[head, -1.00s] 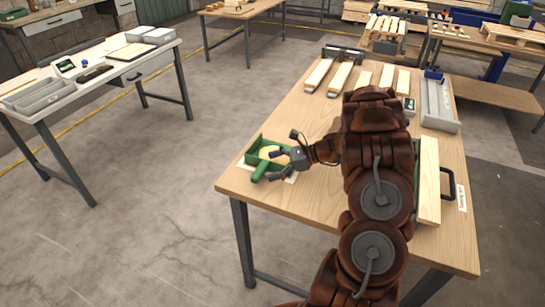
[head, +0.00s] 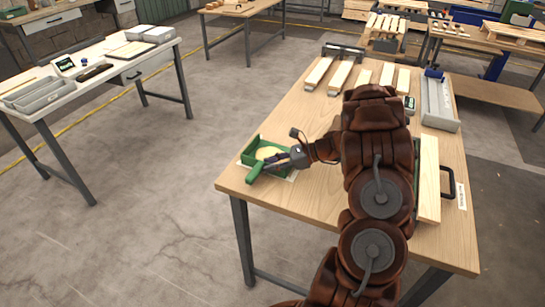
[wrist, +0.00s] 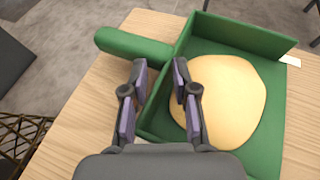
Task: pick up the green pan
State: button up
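The green pan (head: 251,153) is an open tray with low walls and a stubby handle (head: 255,171). It sits at the left front corner of the wooden table and holds a pale yellow heap (head: 268,153). In the wrist view, the pan (wrist: 245,32) fills the right side, its handle (wrist: 130,45) pointing left. My gripper (head: 272,164) reaches in from the right. The exact contact is partly hidden.
The wooden table (head: 300,215) also carries several pale planks (head: 340,76), a grey tray (head: 438,105) and a long board (head: 429,180). A white sheet lies under the pan. A white table (head: 100,80) stands apart on the left, with open floor between.

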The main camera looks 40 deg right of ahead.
grip_shut()
jog(key=shift+r, duration=0.1)
dwell(0.3)
jog(key=shift+r+b, duration=0.4)
jog(key=shift+r, duration=0.15)
notch_tip(320, 180, up, 2)
jog(key=shift+r+b, duration=0.1)
jog(key=shift+b, duration=0.4)
jog(key=s+b, duration=0.1)
jog(key=s, duration=0.4)
jog(key=s+d+r+b, duration=0.1)
jog(key=s, duration=0.4)
jog(key=s+d+b, duration=0.1)
jog(key=s, duration=0.4)
jog(key=shift+s+r+b, duration=0.25)
jog(key=shift+s+b, duration=0.15)
